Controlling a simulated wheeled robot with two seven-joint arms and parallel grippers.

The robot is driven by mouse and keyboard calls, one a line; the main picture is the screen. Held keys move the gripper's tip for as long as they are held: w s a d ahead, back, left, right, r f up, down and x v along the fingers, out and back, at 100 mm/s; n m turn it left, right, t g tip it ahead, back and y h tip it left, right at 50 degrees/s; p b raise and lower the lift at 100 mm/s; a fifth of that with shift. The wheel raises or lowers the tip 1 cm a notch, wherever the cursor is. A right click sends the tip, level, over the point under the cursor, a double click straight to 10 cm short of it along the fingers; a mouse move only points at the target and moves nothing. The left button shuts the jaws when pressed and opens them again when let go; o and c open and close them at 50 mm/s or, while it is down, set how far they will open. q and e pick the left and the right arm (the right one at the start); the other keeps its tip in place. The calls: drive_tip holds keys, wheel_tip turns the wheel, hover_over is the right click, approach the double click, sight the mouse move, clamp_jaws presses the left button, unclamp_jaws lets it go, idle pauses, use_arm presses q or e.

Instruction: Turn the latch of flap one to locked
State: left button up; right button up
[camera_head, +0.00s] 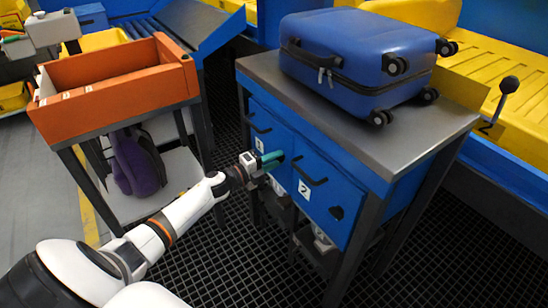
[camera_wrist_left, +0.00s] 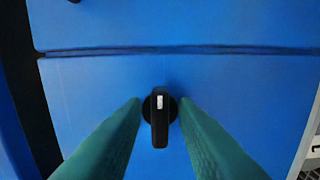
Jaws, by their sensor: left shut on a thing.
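The blue cabinet front has flap one (camera_head: 259,112) on the left and flap two (camera_head: 322,188) on the right, each with a dark bar handle. My left gripper (camera_head: 272,158) is at the lower right part of flap one, its green fingers reaching its front. In the left wrist view, the black latch (camera_wrist_left: 160,117) of flap one, with a white mark near one end, stands between the fingers. The gripper is shut on it. In that view the latch lies along the picture's vertical. In the head view the gripper hides most of it. My right gripper is not in view.
A blue suitcase (camera_head: 357,60) lies on the cabinet's grey top (camera_head: 425,128). Flap two has its own dark latch (camera_head: 337,212). An orange bin (camera_head: 118,90) stands on a rack at left, with a purple bag (camera_head: 137,163) below. A lever (camera_head: 503,95) stands at right.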

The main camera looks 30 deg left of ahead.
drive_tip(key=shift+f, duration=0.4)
use_arm(q)
drive_tip(key=o, duration=0.6)
drive_tip(key=shift+o, duration=0.2)
